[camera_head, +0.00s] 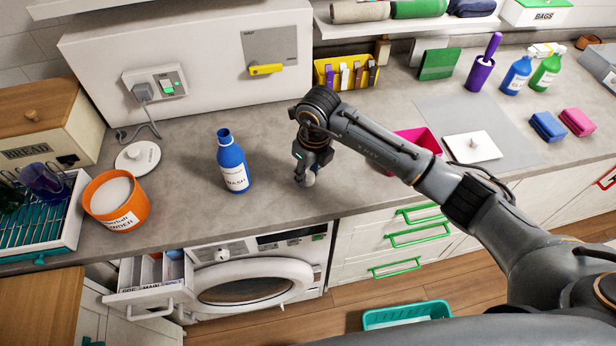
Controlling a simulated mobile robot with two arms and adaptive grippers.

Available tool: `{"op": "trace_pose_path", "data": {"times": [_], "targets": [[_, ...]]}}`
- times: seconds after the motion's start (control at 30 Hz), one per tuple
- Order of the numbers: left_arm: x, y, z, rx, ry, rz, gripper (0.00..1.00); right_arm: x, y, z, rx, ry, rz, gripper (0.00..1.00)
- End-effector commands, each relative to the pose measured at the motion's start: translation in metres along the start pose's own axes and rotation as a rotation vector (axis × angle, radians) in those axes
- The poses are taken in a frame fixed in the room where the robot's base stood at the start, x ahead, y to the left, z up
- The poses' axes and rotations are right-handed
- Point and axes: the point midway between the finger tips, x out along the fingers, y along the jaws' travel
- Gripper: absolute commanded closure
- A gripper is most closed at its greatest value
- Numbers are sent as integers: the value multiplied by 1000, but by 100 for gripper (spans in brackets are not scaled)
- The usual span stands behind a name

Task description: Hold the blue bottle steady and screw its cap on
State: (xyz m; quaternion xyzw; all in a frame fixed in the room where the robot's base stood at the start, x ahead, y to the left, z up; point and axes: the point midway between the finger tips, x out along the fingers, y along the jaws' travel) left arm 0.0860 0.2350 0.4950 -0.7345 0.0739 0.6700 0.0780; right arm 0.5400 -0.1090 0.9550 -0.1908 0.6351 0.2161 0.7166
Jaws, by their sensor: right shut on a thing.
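The blue bottle (232,166), with a white "WASH" label, stands upright on the grey counter, above the washing machine. Its neck is uncovered, with no cap on it. My right gripper (306,180) is low over the counter, to the right of the bottle and apart from it, pointing down. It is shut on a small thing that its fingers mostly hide. I cannot tell for certain that this is the cap. No loose cap shows on the counter near the bottle. My left gripper is not in view.
An orange powder tub (117,203), its white lid (138,156) and a dish rack (40,232) stand left. A yellow caddy (347,74) is behind. My right arm crosses over a pink container (418,138). The counter around the bottle is clear. A detergent drawer (150,285) sticks out below.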

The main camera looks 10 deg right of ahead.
Motion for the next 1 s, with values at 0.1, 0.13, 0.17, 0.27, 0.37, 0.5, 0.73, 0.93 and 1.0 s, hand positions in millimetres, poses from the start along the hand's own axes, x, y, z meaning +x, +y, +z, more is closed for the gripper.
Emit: {"op": "trace_pose_path", "data": {"times": [0.1, 0.13, 0.17, 0.27, 0.37, 0.5, 0.73, 0.93, 1.0], "targets": [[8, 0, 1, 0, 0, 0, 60, -17, 2, -3, -3, -4, -2, 76], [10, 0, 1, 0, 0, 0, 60, -21, 3, -6, -3, -4, -2, 76], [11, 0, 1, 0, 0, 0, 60, -26, 5, -9, -4, -4, -3, 76], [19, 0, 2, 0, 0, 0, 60, -47, 12, -21, -5, -7, -4, 76], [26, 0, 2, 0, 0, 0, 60, -69, 20, -34, -5, -7, -4, 76], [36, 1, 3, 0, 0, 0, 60, -86, 32, -59, -5, -2, -4, 76], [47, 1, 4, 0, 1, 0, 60, -109, 50, -92, -4, -3, -3, 76], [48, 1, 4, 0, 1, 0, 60, -122, 58, -107, -1, -2, -3, 76], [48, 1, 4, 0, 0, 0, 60, -123, 60, -110, -2, -1, -2, 76]]}}
